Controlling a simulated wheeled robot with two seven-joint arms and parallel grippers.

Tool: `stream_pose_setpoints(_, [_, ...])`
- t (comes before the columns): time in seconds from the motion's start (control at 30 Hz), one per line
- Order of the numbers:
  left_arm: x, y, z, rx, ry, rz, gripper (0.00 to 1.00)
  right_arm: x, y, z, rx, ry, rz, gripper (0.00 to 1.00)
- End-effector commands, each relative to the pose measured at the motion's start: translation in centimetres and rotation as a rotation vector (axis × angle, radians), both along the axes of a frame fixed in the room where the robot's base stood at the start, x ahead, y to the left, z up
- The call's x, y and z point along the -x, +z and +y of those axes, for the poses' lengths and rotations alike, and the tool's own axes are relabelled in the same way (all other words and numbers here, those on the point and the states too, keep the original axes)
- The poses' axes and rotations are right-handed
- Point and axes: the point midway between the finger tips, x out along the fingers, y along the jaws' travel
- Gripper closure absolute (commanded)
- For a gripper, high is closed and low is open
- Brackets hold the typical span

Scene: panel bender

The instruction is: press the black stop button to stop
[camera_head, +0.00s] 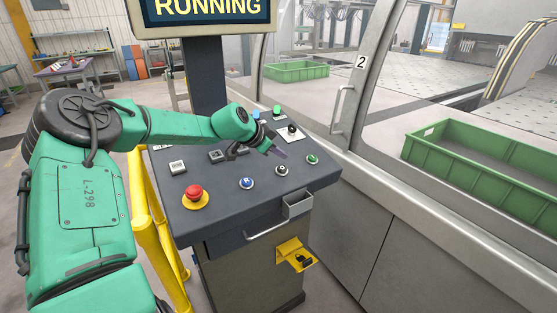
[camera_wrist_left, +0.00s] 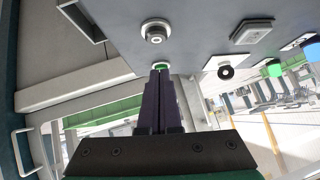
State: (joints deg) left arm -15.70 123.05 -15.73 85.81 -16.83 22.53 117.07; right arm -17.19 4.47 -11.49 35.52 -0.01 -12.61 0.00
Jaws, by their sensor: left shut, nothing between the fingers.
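The black stop button (camera_head: 281,169) with its pale ring sits in the front row of the sloped control panel (camera_head: 225,205), between a blue button (camera_head: 246,183) and a green button (camera_head: 312,158). It also shows in the wrist view (camera_wrist_left: 156,31), above the fingertips. My left gripper (camera_head: 279,153) is shut and empty, hovering just behind the black button. In the wrist view its closed fingers (camera_wrist_left: 160,80) point toward the green button (camera_wrist_left: 160,66). I see no contact, though the exact gap is hard to judge. The display (camera_head: 205,12) reads RUNNING. My right gripper is not in view.
A red mushroom button (camera_head: 194,193) on a yellow base stands front left. A black knob (camera_head: 292,129) on a pale plate stands behind my fingers. A small grey tray (camera_head: 298,205) hangs on the front edge. The glazed machine wall is at the right; yellow rails (camera_head: 147,225) stand left.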

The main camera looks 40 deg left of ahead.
Motion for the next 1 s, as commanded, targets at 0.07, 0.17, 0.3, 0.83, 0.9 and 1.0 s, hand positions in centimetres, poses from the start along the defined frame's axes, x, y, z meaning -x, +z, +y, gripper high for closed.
stream_pose_setpoints(0.07, [-0.2,-1.4,0.3,0.005,0.002,0.004,1.0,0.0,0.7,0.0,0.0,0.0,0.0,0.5])
stream_pose_setpoints(0.17, [-0.3,-3.0,0.6,0.003,0.001,0.003,1.0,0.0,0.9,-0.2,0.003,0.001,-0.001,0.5])
stream_pose_setpoints(0.3, [-0.3,-4.0,0.8,0.0,0.001,0.001,1.0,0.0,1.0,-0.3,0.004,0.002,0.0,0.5])
stream_pose_setpoints(0.83, [-0.5,-6.4,1.3,-0.002,0.0,0.003,1.0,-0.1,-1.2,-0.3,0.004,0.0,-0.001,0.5])
stream_pose_setpoints(0.9, [-0.4,-6.2,1.3,-0.001,0.0,0.005,1.0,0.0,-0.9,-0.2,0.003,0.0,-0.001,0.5])
stream_pose_setpoints(1.0, [-0.3,-6.3,1.3,0.0,-0.001,0.008,1.0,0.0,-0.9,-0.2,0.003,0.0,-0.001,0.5])
